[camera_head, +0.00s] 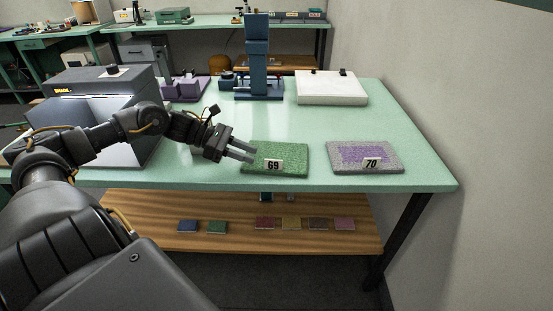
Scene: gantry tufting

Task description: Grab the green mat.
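The green mat (290,156) lies flat near the front edge of the green table and carries a white label reading 69. My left gripper (246,152) comes in from the left with its two fingers apart. Its fingertips overlap the mat's left edge in the picture. I cannot tell whether they touch the mat, and nothing shows held between them. My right gripper is not in view.
A grey mat with a purple middle (376,160), labelled 70, lies to the right. Behind stand a blue upright device (258,60), a white flat box (331,90) and purple parts (186,88). A grey machine (90,95) stands left. Small coloured squares lie on the wooden shelf (230,241) below.

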